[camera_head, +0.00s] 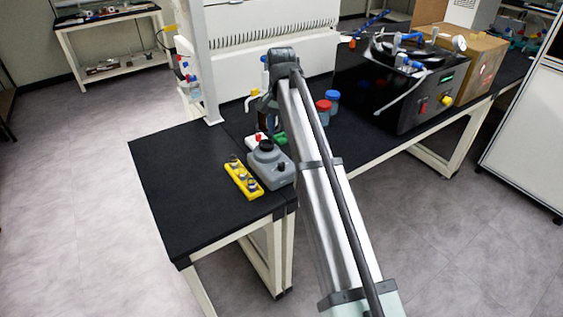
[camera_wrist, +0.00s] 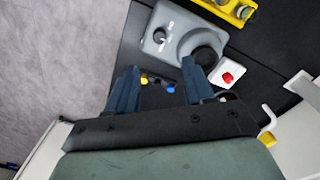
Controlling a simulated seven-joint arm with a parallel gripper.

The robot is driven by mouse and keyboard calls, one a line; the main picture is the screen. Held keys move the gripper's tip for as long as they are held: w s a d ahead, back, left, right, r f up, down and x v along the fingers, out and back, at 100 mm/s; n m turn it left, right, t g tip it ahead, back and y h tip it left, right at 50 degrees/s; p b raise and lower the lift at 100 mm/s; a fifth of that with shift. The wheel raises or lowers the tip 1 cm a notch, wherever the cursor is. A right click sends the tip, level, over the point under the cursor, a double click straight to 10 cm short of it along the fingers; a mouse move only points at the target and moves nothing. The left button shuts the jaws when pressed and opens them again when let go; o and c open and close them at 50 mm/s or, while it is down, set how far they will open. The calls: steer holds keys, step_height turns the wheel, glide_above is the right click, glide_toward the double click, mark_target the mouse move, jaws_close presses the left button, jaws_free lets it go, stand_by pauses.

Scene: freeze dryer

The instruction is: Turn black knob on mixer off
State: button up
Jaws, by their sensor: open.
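The mixer (camera_head: 277,179) is a grey unit with a black round top, standing near the front left end of the black bench. In the wrist view the mixer (camera_wrist: 172,22) is at the top, beyond my fingertips. Its black knob (camera_wrist: 159,36) sits on the sloped grey face beside the round top; in the head view the knob (camera_head: 281,167) faces front right. My gripper (camera_wrist: 159,73) is open and empty, with its two dark blue fingers spread. The fingertips appear apart from the knob. In the head view my arm hides most of the gripper.
A yellow rack (camera_head: 238,181) with several small items stands left of the mixer. A white box with a red button (camera_wrist: 228,75) is close beside it. Red- and blue-capped jars (camera_head: 328,106), a black machine (camera_head: 405,95) and a tall white cabinet (camera_head: 260,28) stand farther back. The bench's front left is clear.

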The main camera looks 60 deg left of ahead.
mark_target(281, 163)
step_height(281, 163, down, 13)
steer(key=shift+f, duration=0.1)
stand_by(0.4)
jaws_close()
stand_by(0.5)
